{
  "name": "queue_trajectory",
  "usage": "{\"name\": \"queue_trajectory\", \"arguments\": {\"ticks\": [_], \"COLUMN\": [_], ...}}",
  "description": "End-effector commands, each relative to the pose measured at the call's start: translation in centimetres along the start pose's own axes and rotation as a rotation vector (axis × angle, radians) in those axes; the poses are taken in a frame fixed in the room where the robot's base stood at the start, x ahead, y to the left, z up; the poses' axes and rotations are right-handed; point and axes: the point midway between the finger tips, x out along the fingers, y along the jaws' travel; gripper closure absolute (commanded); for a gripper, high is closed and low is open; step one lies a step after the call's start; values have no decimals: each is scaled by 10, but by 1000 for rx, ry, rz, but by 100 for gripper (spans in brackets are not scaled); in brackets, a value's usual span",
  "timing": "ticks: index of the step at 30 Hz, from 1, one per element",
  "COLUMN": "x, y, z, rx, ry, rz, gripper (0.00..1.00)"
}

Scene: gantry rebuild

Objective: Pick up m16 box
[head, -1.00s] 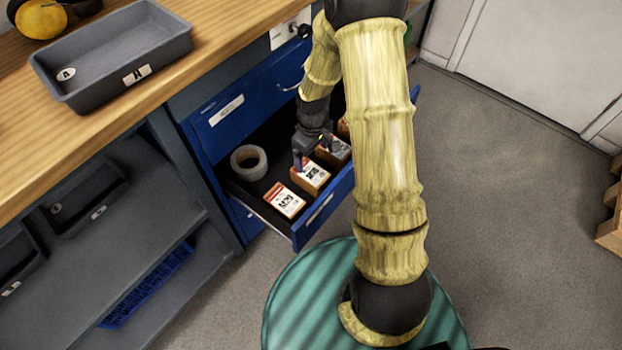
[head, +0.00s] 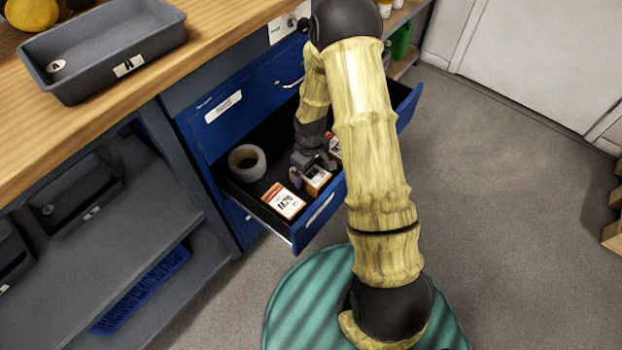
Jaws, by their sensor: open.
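The m16 box (head: 316,179) is the middle one of the small orange-and-white boxes in the open blue drawer. Its label is partly hidden by my gripper, but in the earlier picture it looks like M16. My gripper (head: 312,172) is low in the drawer, right at this box, with one finger at its left side and the other towards its right. The jaws are open. I cannot tell whether the fingers touch the box.
The M20 box (head: 284,200) lies just left of my gripper, and another box (head: 334,149) is close on its right. A tape roll (head: 247,163) lies in the drawer (head: 320,212). A grey tray (head: 105,52) stands on the wooden bench (head: 30,135).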

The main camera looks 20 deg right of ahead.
Motion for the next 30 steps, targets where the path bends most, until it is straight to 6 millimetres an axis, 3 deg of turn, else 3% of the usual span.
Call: {"name": "queue_trajectory", "arguments": {"ticks": [1,4,21,30], "x": [11,18,18,18], "y": [0,0,0,0], "z": [1,1,1,1], "rx": [0,0,1,1], "ry": [-2,-1,0,0], "rz": [-1,-1,0,0], "gripper": [11,11,13,72]}}
